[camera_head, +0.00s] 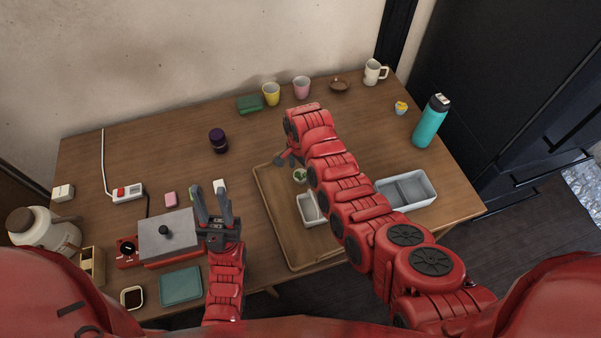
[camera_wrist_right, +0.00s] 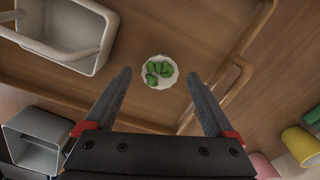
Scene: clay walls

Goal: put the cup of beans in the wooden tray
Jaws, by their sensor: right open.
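The wooden tray (camera_head: 283,240) lies in the middle of the table, its right part hidden by my right arm. A small white cup of green beans (camera_head: 299,175) stands upright inside the tray near its far end. In the right wrist view, the cup (camera_wrist_right: 160,83) is ahead of and between the fingertips, apart from both. My right gripper (camera_wrist_right: 158,76) is open and empty above the tray; in the head view it is mostly hidden by its own arm. My left gripper (camera_head: 213,192) is open and empty, left of the tray near the grey-lidded red box.
A white handled basket (camera_head: 309,212) shares the tray. A grey divided container (camera_head: 408,191) stands right of my right arm. A teal bottle (camera_head: 430,121), yellow cup (camera_head: 271,94) and pink cup (camera_head: 302,88) stand farther off. A dark jar (camera_head: 218,140) stands left of the tray.

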